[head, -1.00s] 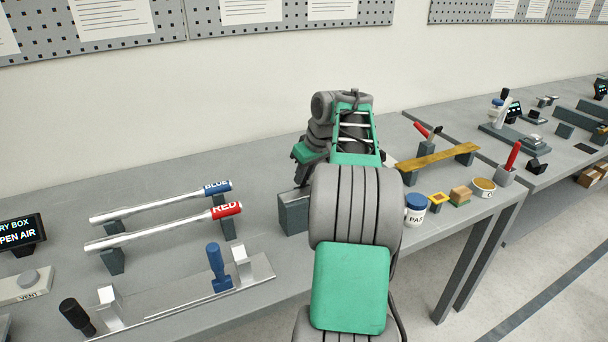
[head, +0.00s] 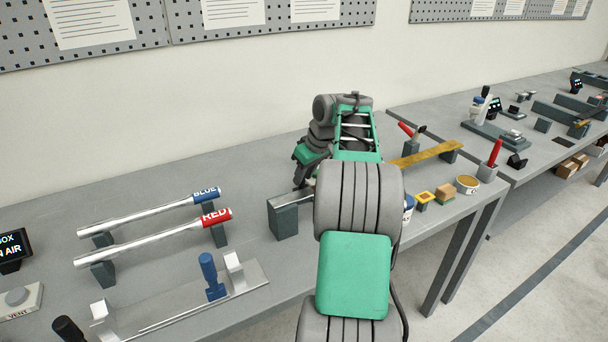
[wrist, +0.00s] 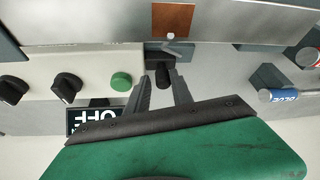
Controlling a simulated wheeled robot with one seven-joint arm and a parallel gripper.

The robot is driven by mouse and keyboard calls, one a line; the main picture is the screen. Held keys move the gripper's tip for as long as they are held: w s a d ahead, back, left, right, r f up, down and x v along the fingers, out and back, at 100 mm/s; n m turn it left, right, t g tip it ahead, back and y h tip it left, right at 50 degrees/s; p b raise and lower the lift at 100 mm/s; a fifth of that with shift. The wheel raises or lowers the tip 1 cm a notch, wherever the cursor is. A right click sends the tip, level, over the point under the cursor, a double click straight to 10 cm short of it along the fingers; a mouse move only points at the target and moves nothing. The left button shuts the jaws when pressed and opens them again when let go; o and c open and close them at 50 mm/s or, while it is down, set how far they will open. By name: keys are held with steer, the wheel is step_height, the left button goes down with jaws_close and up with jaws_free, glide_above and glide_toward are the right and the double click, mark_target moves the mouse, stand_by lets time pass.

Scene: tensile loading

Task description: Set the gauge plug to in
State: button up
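In the wrist view, my gripper (wrist: 161,76) points away from the camera with its two fingers apart. A small dark plug (wrist: 164,71), which looks like the gauge plug, shows between or just beyond the fingertips. It sits below a dark block at the edge of a grey metal panel. I cannot tell whether the fingers touch it. No label shows whether it is in or out.
In the wrist view, black knobs (wrist: 67,86), a green button (wrist: 121,81) and an upside-down OFF display (wrist: 88,119) lie left of the fingers. The blue-ended bar (head: 150,211) and red-ended bar (head: 155,238) rest on supports left of my arm in the head view.

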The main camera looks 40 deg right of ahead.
steer(key=shift+o, duration=0.6)
steer(key=shift+d, duration=0.1)
steer(key=shift+o, duration=0.9)
steer(key=p+v, duration=0.2)
steer(key=v, duration=0.5)
steer(key=shift+r, duration=0.4)
steer(key=shift+s, duration=0.25)
